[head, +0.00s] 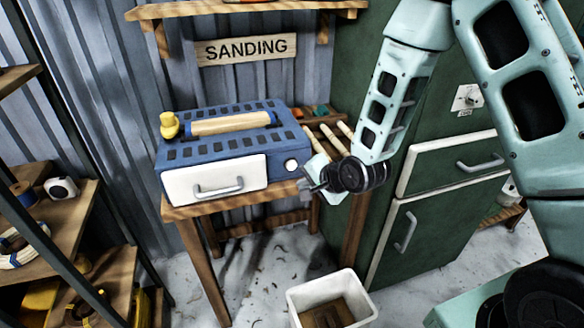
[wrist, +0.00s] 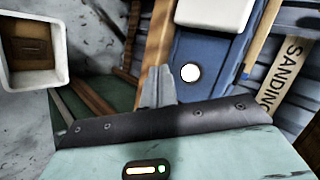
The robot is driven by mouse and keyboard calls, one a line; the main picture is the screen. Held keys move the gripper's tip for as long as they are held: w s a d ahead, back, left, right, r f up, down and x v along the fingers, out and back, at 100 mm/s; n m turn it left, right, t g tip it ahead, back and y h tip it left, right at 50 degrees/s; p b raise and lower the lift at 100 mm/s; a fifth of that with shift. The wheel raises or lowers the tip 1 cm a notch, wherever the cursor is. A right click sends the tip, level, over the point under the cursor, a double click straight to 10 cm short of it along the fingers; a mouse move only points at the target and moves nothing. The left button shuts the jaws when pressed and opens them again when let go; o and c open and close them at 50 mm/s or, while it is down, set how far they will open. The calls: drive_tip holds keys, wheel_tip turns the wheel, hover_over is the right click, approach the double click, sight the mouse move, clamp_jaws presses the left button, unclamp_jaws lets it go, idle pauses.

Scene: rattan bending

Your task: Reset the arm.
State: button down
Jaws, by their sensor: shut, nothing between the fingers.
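My arm reaches in from the right in the head view, with teal links. My gripper (head: 308,187) is in front of the right end of a blue machine (head: 283,148), near the table's right front corner. In the wrist view my gripper (wrist: 158,80) shows its grey fingers together, with nothing between them. The blue machine and its white knob also show in the wrist view (wrist: 190,98). I cannot tell whether the fingers touch the table edge.
A white bin (head: 331,299) is on the floor. A green cabinet (head: 425,232) stands right, shelves (head: 62,228) left.

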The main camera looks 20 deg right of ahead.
drive_tip(key=s+a+r+n+g, duration=0.3)
drive_tip(key=s+a+r+n, duration=0.15)
drive_tip(key=s, duration=0.25)
drive_tip(key=s+a+r+n+g, duration=0.2)
drive_tip(key=s+a+r+n, duration=0.15)
drive_tip(key=s+n, duration=0.25)
drive_tip(key=s+r+n+g+h, duration=0.1)
drive_tip(key=s+r+n+g, duration=0.1)
drive_tip(key=s, duration=0.6)
drive_tip(key=s+d+r+n+g+h, duration=0.1)
drive_tip(key=s+r+n, duration=0.3)
drive_tip(key=s, duration=0.5)
drive_tip(key=shift+s+r+n+g+h, duration=0.3)
drive_tip(key=shift+n+g+h, duration=0.25)
drive_tip(key=shift+n, duration=0.6)
